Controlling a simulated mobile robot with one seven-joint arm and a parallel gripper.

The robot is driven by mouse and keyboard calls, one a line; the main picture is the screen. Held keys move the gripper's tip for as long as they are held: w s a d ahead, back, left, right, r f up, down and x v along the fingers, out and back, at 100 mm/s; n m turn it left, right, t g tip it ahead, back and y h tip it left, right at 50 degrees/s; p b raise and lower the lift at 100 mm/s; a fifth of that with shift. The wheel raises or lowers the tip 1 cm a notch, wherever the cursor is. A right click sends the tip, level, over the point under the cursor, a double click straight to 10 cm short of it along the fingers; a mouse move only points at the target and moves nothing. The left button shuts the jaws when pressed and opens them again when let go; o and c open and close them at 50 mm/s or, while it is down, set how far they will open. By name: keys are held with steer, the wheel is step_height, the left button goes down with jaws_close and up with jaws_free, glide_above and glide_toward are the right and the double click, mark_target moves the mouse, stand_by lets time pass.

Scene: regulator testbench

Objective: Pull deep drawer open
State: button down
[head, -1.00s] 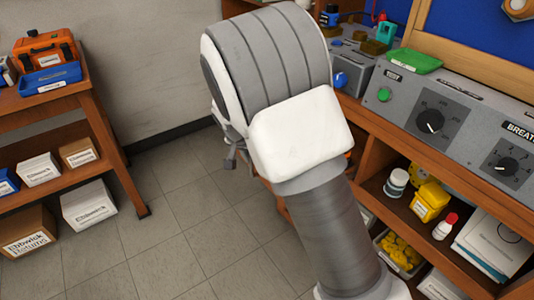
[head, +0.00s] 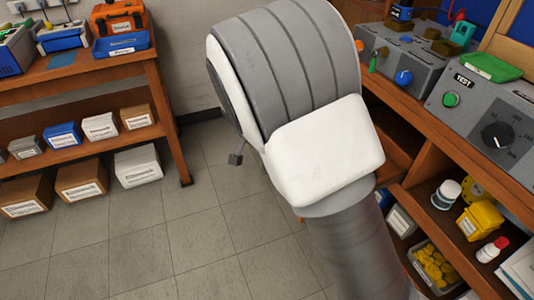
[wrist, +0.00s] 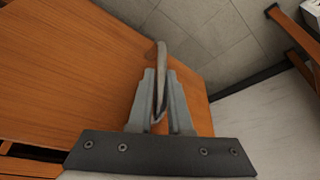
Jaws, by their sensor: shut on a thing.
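In the wrist view my gripper (wrist: 160,73) is shut on a pale, narrow handle (wrist: 162,52) that runs between its fingers. The handle stands out against a broad orange-brown wooden panel (wrist: 75,70), which looks like the deep drawer's front. The floor shows past the panel's far edge. In the head view my own arm covers the gripper and the handle, and I cannot tell there how far the drawer is out.
The wooden bench (head: 440,145) on the right carries a grey test panel (head: 495,125) and a green tray (head: 491,67). Its shelf holds a yellow container (head: 480,220) and bottles. A shelf table (head: 165,105) stands at the left. The tiled floor (head: 160,235) between is clear.

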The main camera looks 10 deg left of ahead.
steer(key=c, duration=0.8)
jaws_free()
steer(key=shift+c, duration=0.2)
steer(key=p+v, duration=0.5)
steer(key=v, duration=1.2)
steer(key=shift+r, duration=0.2)
steer(key=shift+d, duration=0.1)
